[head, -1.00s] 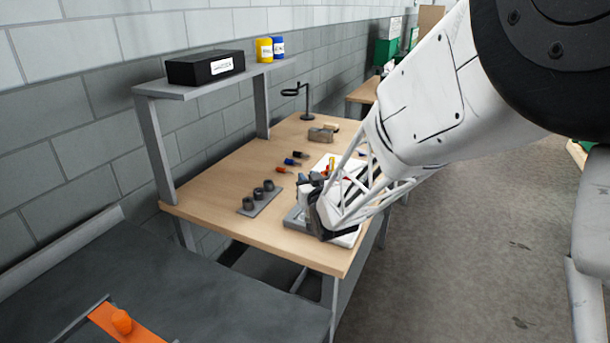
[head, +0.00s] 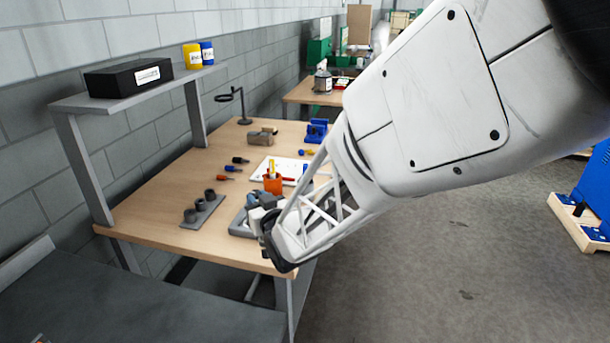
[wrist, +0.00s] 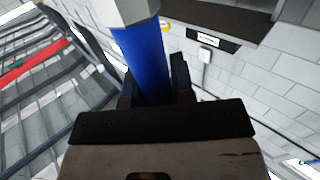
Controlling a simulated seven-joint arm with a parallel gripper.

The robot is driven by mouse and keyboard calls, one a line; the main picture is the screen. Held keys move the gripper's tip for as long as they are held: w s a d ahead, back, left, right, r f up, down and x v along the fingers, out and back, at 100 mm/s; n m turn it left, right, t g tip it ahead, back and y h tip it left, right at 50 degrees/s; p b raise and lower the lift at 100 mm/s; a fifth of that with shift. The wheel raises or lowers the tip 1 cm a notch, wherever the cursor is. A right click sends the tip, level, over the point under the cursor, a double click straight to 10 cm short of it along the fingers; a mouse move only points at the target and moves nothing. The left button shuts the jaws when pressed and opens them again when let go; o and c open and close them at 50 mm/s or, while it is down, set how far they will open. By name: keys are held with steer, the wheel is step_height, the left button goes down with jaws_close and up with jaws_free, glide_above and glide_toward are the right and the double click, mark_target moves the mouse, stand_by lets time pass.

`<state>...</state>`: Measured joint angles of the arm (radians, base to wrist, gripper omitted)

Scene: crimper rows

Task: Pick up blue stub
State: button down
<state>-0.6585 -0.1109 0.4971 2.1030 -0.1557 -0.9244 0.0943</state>
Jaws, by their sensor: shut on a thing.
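The blue stub (wrist: 145,60) is a blue cylinder with a pale grey, faceted end. In the wrist view it stands between the dark fingers of my gripper (wrist: 155,92), which is shut on it. Its lower end is hidden between the fingers. In the head view my gripper (head: 266,218) is at the front right of the wooden bench, by a grey tray (head: 238,226). The stub cannot be made out clearly there.
On the bench (head: 170,205) are a grey rack (head: 206,214) with three dark cups, several small coloured-handled tools (head: 233,169), an orange cup (head: 273,185), a blue vise (head: 317,131) and a magnifier stand (head: 243,108). A shelf (head: 130,96) rises at the back left.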

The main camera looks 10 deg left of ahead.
stand_by(0.7)
steer(key=s+d+f, duration=0.2)
steer(key=s+d, duration=0.1)
steer(key=d, duration=0.8)
steer(key=shift+f, duration=0.15)
steer(key=w+a+f, duration=0.1)
steer(key=w+a, duration=0.7)
steer(key=w, duration=0.5)
steer(key=shift+w+a+f, duration=0.25)
stand_by(0.4)
steer(key=shift+f, duration=1.9)
